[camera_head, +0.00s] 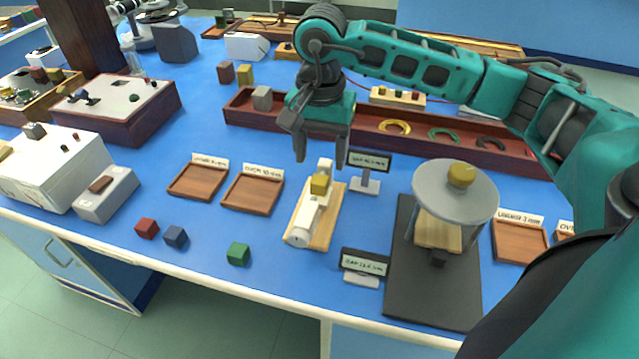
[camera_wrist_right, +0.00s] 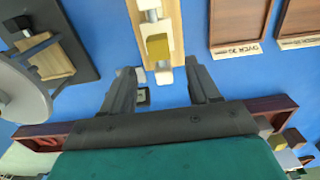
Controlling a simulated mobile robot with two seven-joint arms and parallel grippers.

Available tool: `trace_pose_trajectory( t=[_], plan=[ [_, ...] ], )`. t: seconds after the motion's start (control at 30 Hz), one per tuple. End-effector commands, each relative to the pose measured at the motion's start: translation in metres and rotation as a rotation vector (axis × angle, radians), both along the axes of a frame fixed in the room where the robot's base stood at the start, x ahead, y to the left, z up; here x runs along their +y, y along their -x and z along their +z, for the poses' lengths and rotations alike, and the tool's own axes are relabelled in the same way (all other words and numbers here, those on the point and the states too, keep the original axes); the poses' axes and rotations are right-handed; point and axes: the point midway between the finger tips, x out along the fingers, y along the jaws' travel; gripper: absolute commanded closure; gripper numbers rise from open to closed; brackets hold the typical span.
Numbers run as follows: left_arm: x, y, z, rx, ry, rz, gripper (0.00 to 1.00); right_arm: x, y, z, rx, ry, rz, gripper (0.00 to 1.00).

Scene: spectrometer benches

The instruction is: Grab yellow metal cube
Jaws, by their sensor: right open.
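A yellow metal cube (camera_head: 320,183) sits on a white instrument (camera_head: 303,215) mounted on a light wooden base. It also shows in the right wrist view (camera_wrist_right: 158,46), on the same instrument, just beyond my fingertips. My right gripper (camera_head: 321,160) is open and empty, pointing down above the far part of that instrument. In the right wrist view its two fingers (camera_wrist_right: 160,70) are spread with nothing between them touching. Another yellow block (camera_head: 245,75) stands at the back left, and a yellow piece (camera_head: 461,175) sits on a round grey plate. My left gripper is not in view.
A grey disc stand (camera_head: 455,195) on a black base is to the right. Small sign stands (camera_head: 363,265) flank the instrument. Wooden trays (camera_head: 252,194) and red, blue and green cubes (camera_head: 238,253) lie left. A long dark red tray (camera_head: 430,143) runs behind.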

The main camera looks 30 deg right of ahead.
Motion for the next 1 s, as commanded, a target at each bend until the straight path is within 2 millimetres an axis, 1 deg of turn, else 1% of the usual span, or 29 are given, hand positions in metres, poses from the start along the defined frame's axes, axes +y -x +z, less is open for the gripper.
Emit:
trace_pose_trajectory(
  t=[0.07, 0.2, 0.33, 0.43, 0.63, 0.67, 1.0],
  plan=[
    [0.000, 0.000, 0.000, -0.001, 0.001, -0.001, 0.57, 0.000, 0.001, -0.008, 0.003, 0.001, 0.000, 0.39],
    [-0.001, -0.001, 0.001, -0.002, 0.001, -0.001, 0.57, 0.001, 0.003, -0.030, 0.005, 0.000, -0.001, 0.39],
    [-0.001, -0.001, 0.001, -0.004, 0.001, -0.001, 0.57, 0.001, 0.002, -0.046, 0.002, -0.001, -0.001, 0.39],
    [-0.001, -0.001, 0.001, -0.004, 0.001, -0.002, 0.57, 0.001, 0.002, -0.051, 0.001, -0.001, -0.001, 0.39],
    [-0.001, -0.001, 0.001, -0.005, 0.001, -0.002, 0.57, 0.001, 0.002, -0.052, 0.000, -0.001, -0.001, 0.39],
    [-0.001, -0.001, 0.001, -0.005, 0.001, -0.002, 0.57, 0.001, 0.002, -0.052, 0.000, -0.001, -0.001, 0.41],
    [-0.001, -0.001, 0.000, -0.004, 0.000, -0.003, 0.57, 0.001, 0.002, -0.051, 0.000, -0.001, 0.000, 0.74]
  ],
)
